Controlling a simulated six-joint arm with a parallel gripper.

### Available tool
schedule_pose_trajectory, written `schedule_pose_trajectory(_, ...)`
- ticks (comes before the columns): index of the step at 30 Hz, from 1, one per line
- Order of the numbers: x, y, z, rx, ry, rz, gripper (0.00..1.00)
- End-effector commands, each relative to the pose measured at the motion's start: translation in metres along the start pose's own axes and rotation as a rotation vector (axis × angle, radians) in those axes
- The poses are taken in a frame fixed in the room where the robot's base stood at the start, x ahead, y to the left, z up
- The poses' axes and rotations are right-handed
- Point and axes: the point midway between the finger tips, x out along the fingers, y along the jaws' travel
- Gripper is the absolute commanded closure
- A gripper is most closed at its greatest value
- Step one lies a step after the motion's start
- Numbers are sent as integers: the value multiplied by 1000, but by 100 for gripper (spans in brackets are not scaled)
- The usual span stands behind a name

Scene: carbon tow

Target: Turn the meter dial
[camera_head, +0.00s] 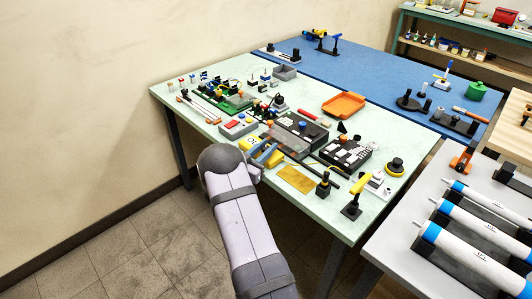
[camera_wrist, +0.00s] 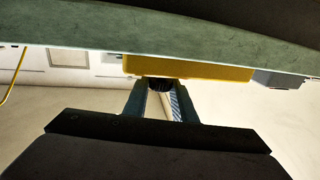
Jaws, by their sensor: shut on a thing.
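The yellow meter (camera_wrist: 195,68) lies along the table's front edge in the wrist view, seen from low down. Its black dial (camera_wrist: 160,84) sticks out toward me at the body's lower left. My gripper (camera_wrist: 159,95) is shut on the dial, one finger on each side. In the head view my gripper (camera_head: 264,153) is at the front edge of the pale green table (camera_head: 230,192). Yellow parts of the meter (camera_head: 246,144) show around it there. The dial's face and any markings are hidden.
Close by are a black box (camera_head: 300,128), a box with white keys (camera_head: 346,153), a yellow sheet (camera_head: 296,179) and a black stand (camera_head: 323,184). An orange tray (camera_head: 344,105) lies farther back. Free floor is at the lower left.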

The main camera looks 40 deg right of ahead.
Motion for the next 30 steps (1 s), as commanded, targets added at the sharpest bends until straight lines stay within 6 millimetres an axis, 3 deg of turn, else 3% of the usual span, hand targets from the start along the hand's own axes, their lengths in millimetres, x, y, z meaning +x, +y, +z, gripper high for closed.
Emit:
schedule_pose_trajectory(12,0,-1,6,5,2,315,98)
schedule_pose_trajectory(30,0,0,1,0,2,515,98)
